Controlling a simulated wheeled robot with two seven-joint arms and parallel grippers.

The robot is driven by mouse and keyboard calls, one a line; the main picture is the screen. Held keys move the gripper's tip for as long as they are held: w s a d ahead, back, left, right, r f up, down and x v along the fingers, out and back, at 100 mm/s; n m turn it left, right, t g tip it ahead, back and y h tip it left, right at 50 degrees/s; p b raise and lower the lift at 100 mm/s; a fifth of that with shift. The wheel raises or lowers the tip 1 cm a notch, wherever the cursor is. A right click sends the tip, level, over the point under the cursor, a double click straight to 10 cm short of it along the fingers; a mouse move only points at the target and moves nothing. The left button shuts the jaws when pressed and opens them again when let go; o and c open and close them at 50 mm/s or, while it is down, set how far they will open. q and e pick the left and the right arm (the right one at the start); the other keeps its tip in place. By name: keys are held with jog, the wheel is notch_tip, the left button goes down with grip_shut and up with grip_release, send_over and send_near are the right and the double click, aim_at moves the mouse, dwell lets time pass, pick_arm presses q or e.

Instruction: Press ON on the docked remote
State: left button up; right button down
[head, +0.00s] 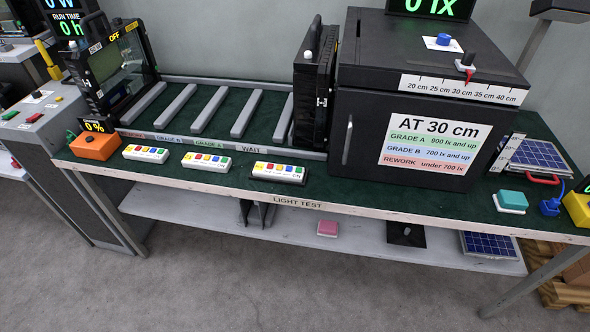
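Three white remotes with coloured buttons lie in a row along the front of the green bench (350,200): a left one (146,154), a middle one (206,162) and a right one (279,172). The right remote has a dark border around its base that looks like a dock, and faint lettering near its right end may read ON. The other two show no such clear border. The button labels are too small to read surely. Neither of my grippers is in view.
A black box (410,125) with a sign reading AT 30 cm stands right of the remotes. Behind them is a slotted rack (205,108) with a black housing (313,90) at its right end. An orange device (95,146) sits at left. Bench space in front is narrow.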

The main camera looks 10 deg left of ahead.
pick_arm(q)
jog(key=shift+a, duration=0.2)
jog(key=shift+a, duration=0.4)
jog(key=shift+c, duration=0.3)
